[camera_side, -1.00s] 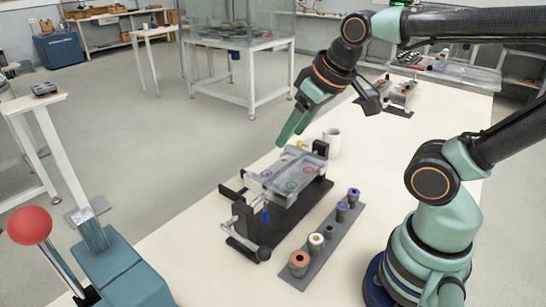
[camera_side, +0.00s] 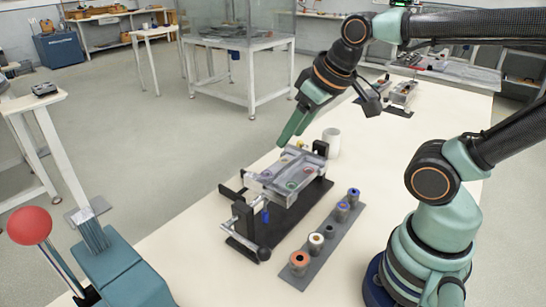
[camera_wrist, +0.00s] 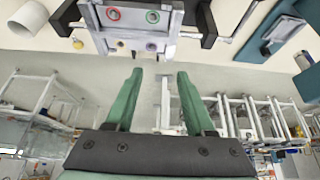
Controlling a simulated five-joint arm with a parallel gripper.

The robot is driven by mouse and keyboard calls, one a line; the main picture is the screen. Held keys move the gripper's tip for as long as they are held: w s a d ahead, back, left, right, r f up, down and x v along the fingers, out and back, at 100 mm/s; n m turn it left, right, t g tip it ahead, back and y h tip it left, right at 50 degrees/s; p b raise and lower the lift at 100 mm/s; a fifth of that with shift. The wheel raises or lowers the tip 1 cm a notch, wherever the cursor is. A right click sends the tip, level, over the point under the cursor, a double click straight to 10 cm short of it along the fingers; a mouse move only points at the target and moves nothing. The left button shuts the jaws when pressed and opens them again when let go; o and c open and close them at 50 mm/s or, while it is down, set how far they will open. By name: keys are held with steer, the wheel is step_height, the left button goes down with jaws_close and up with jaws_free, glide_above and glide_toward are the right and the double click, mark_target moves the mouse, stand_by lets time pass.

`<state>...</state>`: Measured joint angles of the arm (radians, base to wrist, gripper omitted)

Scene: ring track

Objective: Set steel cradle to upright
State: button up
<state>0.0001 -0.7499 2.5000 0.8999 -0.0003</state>
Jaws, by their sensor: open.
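The steel cradle (camera_side: 268,182) is a shallow grey tray with several coloured rings on its floor. It hangs in a dark stand (camera_side: 245,222) with a black base on the table and looks slightly tilted. In the wrist view the cradle (camera_wrist: 132,30) shows at the top, with red, green and purple rings. My gripper (camera_side: 286,140) is above the cradle's far side in the side view. In the wrist view my gripper (camera_wrist: 160,73) has its two green fingers apart with nothing between them. I cannot tell whether a finger touches the cradle.
A grey strip (camera_side: 320,243) with several round pegs or bushings lies right of the stand. A white cup (camera_side: 332,143) stands behind it. A lever with a red ball (camera_side: 30,225) on a teal box is at the front left.

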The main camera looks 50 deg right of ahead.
steer(key=shift+w+r, duration=0.1)
steer(key=c, duration=0.5)
steer(key=shift+w+r+n, duration=0.25)
steer(key=shift+n, duration=0.35)
jaws_close()
steer(key=w+a+r+n+g, duration=0.1)
steer(key=w+r+n+g, duration=0.2)
steer(key=w+n+g, duration=0.95)
steer(key=f+n+t, duration=0.1)
steer(key=f+t, duration=0.1)
steer(key=f, duration=0.2)
steer(key=s+f+n+t, duration=0.1)
steer(key=f+n+t, duration=0.1)
steer(key=f, duration=0.3)
steer(key=s+f+n+t, duration=0.1)
steer(key=f+t, duration=0.2)
steer(key=f, duration=0.2)
steer(key=shift+s+a+f, duration=0.1)
steer(key=shift+s+a, duration=0.1)
